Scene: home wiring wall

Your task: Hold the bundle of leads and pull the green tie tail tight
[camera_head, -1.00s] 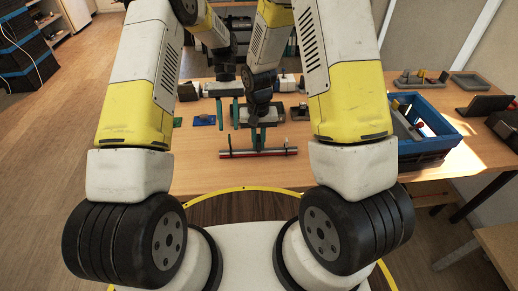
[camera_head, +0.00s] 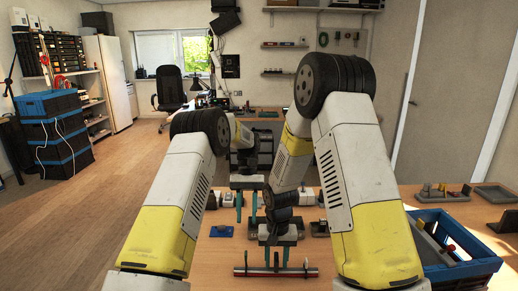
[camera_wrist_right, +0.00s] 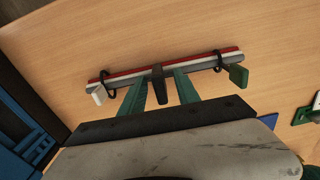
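The bundle of leads (camera_head: 262,272), with red, white and grey strands, lies at the near part of the table; it also shows in the right wrist view (camera_wrist_right: 203,63). Two black ties loop around it. The green tie tail (camera_wrist_right: 238,75) is at its right end in the wrist view, a white tail (camera_wrist_right: 98,95) at its left. My right gripper (camera_head: 276,266) is open at the bundle's middle, fingers apart on either side of a dark upright tab (camera_wrist_right: 159,88); contact cannot be told. My left gripper (camera_head: 246,220) is open and empty, beyond the bundle.
A blue crate (camera_head: 478,270) with items in it stands at the right of the table. Grey trays (camera_head: 494,194) lie behind it. A small blue piece (camera_head: 222,231) lies left of my grippers. Bare wood surrounds the bundle.

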